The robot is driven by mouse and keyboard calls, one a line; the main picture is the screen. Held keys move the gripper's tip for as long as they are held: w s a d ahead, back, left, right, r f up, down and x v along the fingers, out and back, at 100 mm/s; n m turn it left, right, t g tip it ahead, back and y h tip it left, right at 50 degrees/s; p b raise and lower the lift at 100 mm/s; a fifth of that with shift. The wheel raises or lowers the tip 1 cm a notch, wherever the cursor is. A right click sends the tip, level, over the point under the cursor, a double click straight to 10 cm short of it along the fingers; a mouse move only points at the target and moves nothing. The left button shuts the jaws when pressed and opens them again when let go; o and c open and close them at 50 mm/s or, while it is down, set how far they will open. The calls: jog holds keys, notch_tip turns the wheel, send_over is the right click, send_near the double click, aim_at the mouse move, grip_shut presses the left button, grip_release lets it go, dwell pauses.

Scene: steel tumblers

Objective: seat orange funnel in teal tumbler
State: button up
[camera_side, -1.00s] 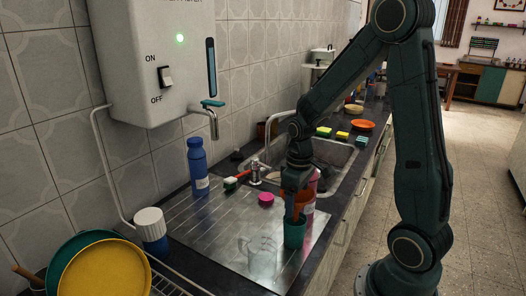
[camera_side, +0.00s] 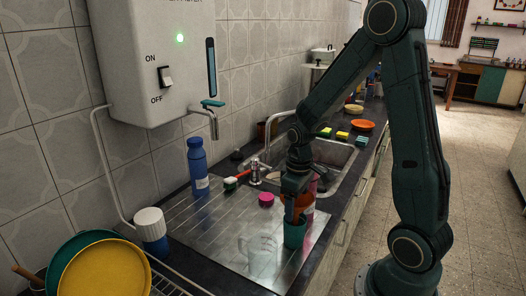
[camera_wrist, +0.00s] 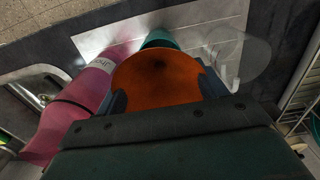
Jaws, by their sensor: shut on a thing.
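The orange funnel (camera_side: 289,208) is in my gripper (camera_side: 296,197). In the wrist view the funnel (camera_wrist: 155,80) lies between the two fingers of my gripper (camera_wrist: 165,95), its wide orange face filling the gap. The teal tumbler (camera_side: 294,234) stands upright on the steel drainboard directly below the funnel. It also shows in the wrist view (camera_wrist: 158,38), mostly hidden behind the funnel. The funnel's lower end meets the tumbler's mouth in the side view; I cannot tell how deep the spout sits.
A pink bottle (camera_wrist: 82,95) stands close beside the tumbler. A clear measuring jug (camera_side: 262,258) stands in front on the drainboard (camera_side: 210,235). The sink (camera_side: 330,155) is behind.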

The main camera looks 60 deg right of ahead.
aim_at(295, 224)
jog(key=shift+f, duration=2.45)
dwell(1.0)
jog(key=o, duration=1)
jog(key=shift+o, duration=0.2)
jog(key=shift+r, duration=0.15)
notch_tip(295, 224, up, 14)
jog(key=shift+f, duration=0.25)
jog(key=shift+a+r, duration=0.1)
